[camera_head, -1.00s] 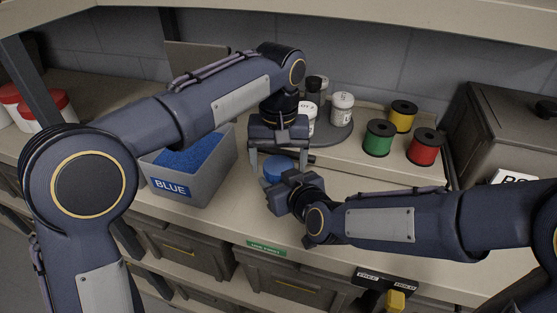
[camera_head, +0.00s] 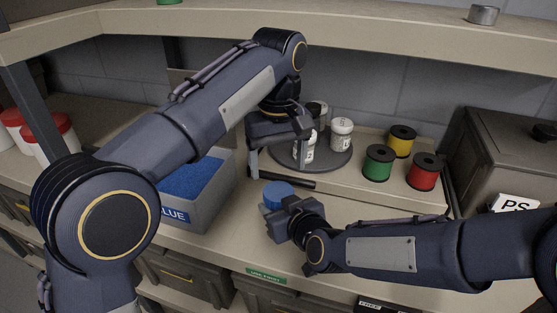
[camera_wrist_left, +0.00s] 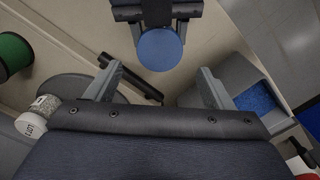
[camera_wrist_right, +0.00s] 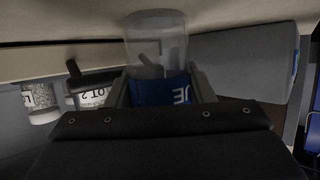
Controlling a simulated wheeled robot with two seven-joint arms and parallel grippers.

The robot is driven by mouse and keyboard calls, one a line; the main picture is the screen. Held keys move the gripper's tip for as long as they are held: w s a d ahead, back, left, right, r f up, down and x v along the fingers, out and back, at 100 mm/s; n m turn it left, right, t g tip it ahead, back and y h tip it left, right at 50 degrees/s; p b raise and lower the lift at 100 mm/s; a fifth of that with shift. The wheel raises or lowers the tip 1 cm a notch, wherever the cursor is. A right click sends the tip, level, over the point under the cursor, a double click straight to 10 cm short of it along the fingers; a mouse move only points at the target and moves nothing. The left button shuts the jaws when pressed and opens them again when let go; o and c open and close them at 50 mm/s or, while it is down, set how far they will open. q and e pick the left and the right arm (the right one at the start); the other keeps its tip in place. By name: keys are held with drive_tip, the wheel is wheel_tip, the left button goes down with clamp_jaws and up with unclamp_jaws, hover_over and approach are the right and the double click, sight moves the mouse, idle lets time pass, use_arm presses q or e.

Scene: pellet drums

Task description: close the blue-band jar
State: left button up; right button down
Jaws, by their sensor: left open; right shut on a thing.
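The blue-band jar shows in the right wrist view as a clear jar (camera_wrist_right: 157,40) with a dark blue lettered band (camera_wrist_right: 165,91) between the fingers. My right gripper (camera_head: 283,212) is shut on it, low over the counter. A round blue lid (camera_head: 278,194) covers the top of the jar; in the left wrist view the lid (camera_wrist_left: 160,48) is a full blue disc. I cannot tell how tight it is. My left gripper (camera_head: 279,160) is open and empty, above and behind the lid, apart from it. Its fingers also show in the left wrist view (camera_wrist_left: 158,88).
A grey bin (camera_head: 210,205) of blue pellets stands left of the jar. Behind are a dark round tray (camera_head: 335,160) with white-capped jars, a black bar (camera_head: 290,180), and green, yellow and red spools (camera_head: 423,172). A shelf (camera_head: 380,30) hangs above.

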sight(278, 191)
use_arm(q)
drive_tip(key=shift+r+n, duration=0.55)
drive_tip(key=shift+n, duration=0.25)
drive_tip(key=shift+f, duration=4.05)
drive_tip(key=c, duration=1)
drive_tip(key=m, duration=0.3)
drive_tip(key=o, duration=1.1)
